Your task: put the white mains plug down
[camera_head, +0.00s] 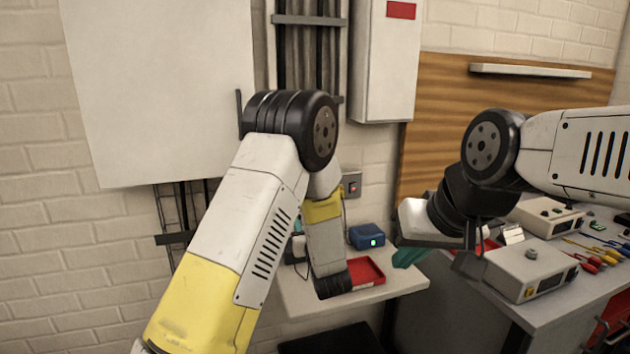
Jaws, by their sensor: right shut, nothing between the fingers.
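I cannot make out the white mains plug in this view. A thin dark cable (301,271) hangs beside my left forearm, and I cannot tell what it ends in. My left arm reaches down over the small white table (392,289). Its lower end is beside the red tray (371,272), and its fingers do not show.
A blue box (367,237) with a green light stands behind the red tray. A teal thing (409,257) is at the table's right. The grey instrument (531,268) and several tools (597,256) crowd the right bench. A socket (351,185) is on the wall.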

